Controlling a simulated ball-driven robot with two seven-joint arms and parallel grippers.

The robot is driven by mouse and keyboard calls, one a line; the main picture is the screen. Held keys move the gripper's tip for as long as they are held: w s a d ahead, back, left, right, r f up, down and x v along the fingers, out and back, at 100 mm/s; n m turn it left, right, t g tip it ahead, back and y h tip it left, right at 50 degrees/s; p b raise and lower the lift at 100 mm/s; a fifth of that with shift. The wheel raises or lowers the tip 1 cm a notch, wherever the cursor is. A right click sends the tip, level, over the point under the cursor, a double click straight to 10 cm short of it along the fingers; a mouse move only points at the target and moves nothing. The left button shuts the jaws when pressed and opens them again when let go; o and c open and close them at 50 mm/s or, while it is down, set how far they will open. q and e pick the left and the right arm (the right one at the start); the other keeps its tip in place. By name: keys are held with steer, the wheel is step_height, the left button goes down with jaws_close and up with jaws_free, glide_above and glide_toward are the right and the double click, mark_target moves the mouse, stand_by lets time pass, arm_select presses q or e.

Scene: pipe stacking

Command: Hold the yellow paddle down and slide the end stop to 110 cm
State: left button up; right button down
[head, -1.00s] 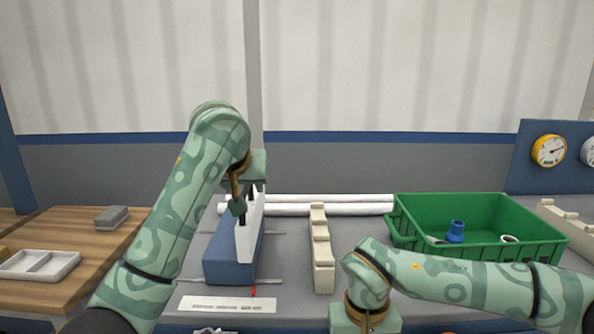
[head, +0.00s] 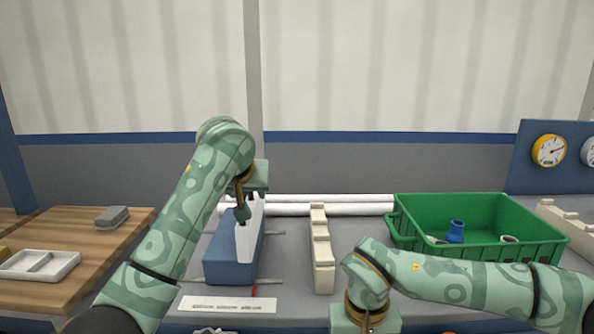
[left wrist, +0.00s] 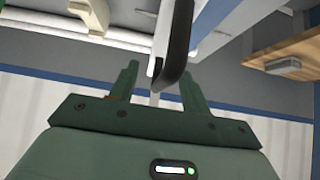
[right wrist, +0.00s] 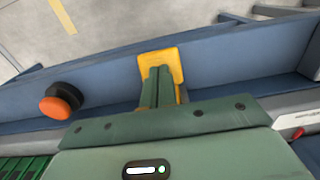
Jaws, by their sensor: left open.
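The end stop is a blue block (head: 228,270) with a white upright plate (head: 246,236), standing on thin rails. A black handle (left wrist: 177,45) on it shows in the left wrist view. My left gripper (left wrist: 157,82) is open, with its fingers either side of the handle. In the head view the left gripper (head: 243,208) is over the plate. A red pointer (head: 253,291) sits by the white scale strip (head: 228,304); its marks are too small to read. My right gripper (right wrist: 158,72) is shut, its fingertips against the yellow paddle (right wrist: 174,54). How far the paddle is pressed is unclear.
A cream notched rest (head: 321,252) stands right of the end stop. White pipes (head: 330,205) lie behind. A green crate (head: 490,262) with fittings is at the right. An orange button (right wrist: 59,104) is near the paddle. A wooden table (head: 90,240) is at the left.

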arm_select(q)
steer(key=shift+f, duration=0.1)
jaws_close()
arm_select(e)
steer(key=shift+s+f, duration=0.15)
steer(key=shift+f, duration=0.15)
arm_select(q)
steer(key=shift+a, duration=0.1)
arm_select(e)
steer(key=shift+d, duration=0.1)
arm_select(q)
steer(key=a, duration=0.9)
steer(key=shift+a, duration=0.35)
arm_select(e)
steer(key=shift+r, duration=2.2)
arm_select(q)
jaws_free()
steer(key=shift+w+d, duration=0.1)
steer(key=shift+w, duration=0.05)
arm_select(e)
steer(key=shift+w, duration=0.25)
